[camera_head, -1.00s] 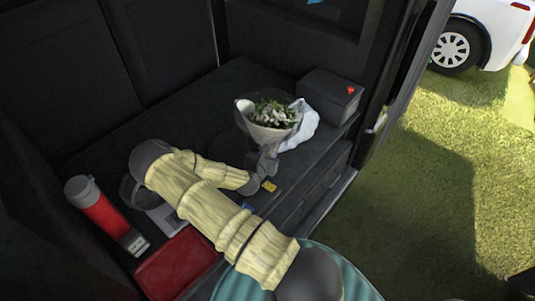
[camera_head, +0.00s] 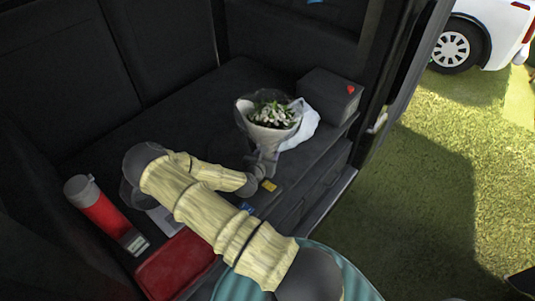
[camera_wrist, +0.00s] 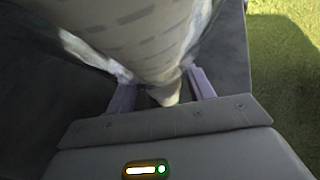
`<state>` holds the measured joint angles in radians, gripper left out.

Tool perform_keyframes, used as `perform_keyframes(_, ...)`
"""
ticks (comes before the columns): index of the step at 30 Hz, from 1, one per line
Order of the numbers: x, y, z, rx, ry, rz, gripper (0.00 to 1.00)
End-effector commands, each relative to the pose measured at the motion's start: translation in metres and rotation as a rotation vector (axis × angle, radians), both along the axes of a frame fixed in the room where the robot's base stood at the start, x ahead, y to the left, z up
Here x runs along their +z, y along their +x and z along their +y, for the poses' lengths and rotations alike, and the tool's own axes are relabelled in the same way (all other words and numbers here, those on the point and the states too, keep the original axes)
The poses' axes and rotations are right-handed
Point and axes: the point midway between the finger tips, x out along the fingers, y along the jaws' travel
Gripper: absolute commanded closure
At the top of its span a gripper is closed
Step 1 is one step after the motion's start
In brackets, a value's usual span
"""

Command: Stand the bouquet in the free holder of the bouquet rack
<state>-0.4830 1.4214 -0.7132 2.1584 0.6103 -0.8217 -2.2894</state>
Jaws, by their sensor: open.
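The bouquet (camera_head: 271,135) has white flowers and green leaves in a pale cone wrap with a clear outer sleeve. It stands nearly upright, flowers up, over the dark counter near its right end. In the wrist view the wrapped cone (camera_wrist: 135,35) fills the top middle and narrows to a pale tip. My gripper (camera_wrist: 163,86) is open, with one finger on each side of the cone's narrow lower end. In the head view my gripper (camera_head: 264,166) is at the bouquet's base, partly hidden. I cannot make out the bouquet rack or its free holder.
A white cloth or bag (camera_head: 303,126) lies right behind the bouquet. A dark box with a red mark (camera_head: 328,96) stands at the counter's back right. A red bottle (camera_head: 95,208) and a red case (camera_head: 175,265) are at the left. The counter's back middle is clear.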

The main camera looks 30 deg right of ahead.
Motion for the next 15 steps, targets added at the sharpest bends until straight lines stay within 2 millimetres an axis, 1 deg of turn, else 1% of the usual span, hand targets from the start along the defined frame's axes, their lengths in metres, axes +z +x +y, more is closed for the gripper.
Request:
perform_keyframes(6, 0.014, -0.022, 0.029, 0.004, -0.001, 0.003, 0.47)
perform_keyframes(15, 0.034, -0.051, 0.064, 0.003, -0.001, 0.000, 0.47)
